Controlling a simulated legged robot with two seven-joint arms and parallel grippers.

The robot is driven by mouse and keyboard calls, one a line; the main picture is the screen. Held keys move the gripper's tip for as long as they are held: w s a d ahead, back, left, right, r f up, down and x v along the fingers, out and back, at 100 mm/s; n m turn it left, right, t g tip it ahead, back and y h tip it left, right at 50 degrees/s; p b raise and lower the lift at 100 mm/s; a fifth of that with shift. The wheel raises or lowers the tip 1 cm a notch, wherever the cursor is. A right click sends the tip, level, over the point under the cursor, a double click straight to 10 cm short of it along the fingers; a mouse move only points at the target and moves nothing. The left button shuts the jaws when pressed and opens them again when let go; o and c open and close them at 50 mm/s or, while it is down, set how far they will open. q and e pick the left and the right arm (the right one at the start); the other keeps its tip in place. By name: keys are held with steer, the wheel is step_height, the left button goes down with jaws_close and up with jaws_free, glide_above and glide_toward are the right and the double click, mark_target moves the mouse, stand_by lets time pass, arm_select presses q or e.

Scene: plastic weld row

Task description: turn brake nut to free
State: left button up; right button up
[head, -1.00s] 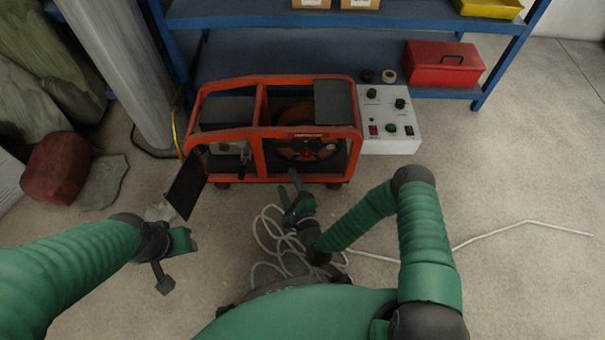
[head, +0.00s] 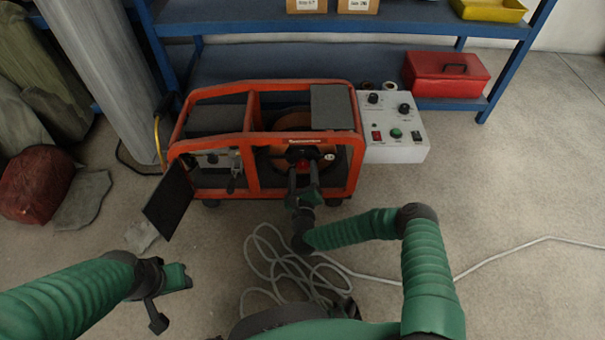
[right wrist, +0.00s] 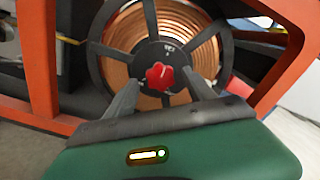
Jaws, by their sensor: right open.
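The brake nut is a red lobed knob (right wrist: 160,77) on the dark hub of a spoked reel (right wrist: 112,42) wound with copper-coloured wire. In the head view the red nut (head: 302,164) shows small inside the right bay of the orange frame (head: 252,150). My right gripper (right wrist: 157,88) is open, its two fingers pointing at the hub on either side of the nut. I cannot tell how far the fingertips are from the nut in depth. My left gripper (head: 172,282) hangs over the floor at the lower left, away from the frame; its jaws are unclear.
A white control box (head: 395,150) stands against the frame's right side. A dark panel (head: 168,207) juts from its left front. Loose grey cable (head: 270,265) lies on the floor before it. A blue shelf (head: 330,65) with a red toolbox (head: 445,75) stands behind.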

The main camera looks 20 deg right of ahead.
steer(key=shift+x, duration=0.8)
steer(key=shift+c, duration=0.2)
